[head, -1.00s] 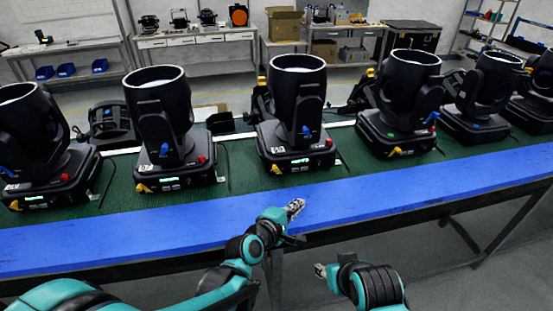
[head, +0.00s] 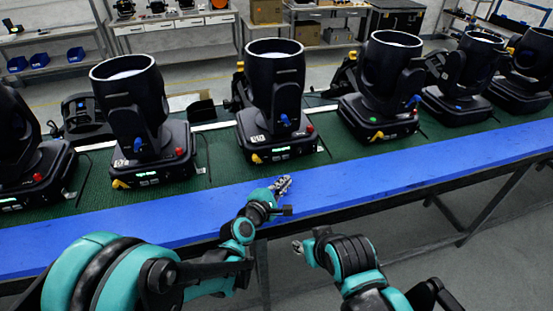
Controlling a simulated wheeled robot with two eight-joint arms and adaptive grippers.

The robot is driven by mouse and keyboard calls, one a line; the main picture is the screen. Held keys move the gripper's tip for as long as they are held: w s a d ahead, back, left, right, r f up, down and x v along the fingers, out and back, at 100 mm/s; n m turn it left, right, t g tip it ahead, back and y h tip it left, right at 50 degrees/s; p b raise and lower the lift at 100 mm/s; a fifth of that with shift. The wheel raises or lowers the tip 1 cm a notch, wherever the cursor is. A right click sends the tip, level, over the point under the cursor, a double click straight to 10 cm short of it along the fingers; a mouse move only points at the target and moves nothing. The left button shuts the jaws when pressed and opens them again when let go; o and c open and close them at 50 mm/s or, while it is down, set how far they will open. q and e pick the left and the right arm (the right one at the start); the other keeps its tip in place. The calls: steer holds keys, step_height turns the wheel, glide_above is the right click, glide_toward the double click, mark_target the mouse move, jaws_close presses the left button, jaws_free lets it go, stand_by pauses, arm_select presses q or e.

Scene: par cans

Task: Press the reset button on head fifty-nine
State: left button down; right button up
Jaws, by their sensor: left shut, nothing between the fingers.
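Several black moving-head lights stand in a row on the green mat. Each has a small label too small to read surely, so I cannot tell which is head fifty-nine. The middle head (head: 275,100) has a lit display, a red knob (head: 309,128) and yellow and blue parts. The head to its left (head: 135,115) has a similar red knob (head: 179,152). My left gripper (head: 281,184) is shut and empty over the blue strip, in front of the middle head and apart from it. My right gripper (head: 298,246) is lower, in front of the bench; its fingers are too small to judge.
The blue front strip (head: 400,178) of the bench is clear. The green mat (head: 225,168) shows between the heads, with black cables on it. More heads (head: 385,90) stand to the right. Shelves and work tables (head: 180,35) are at the back.

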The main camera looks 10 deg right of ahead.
mark_target(278, 175)
arm_select(q)
steer(key=w, duration=0.5)
steer(key=shift+a, duration=0.1)
steer(key=shift+w, duration=1)
steer(key=shift+w, duration=0.15)
stand_by(0.4)
steer(key=shift+w, duration=0.25)
steer(key=shift+w, duration=0.4)
stand_by(0.5)
steer(key=shift+s, duration=0.8)
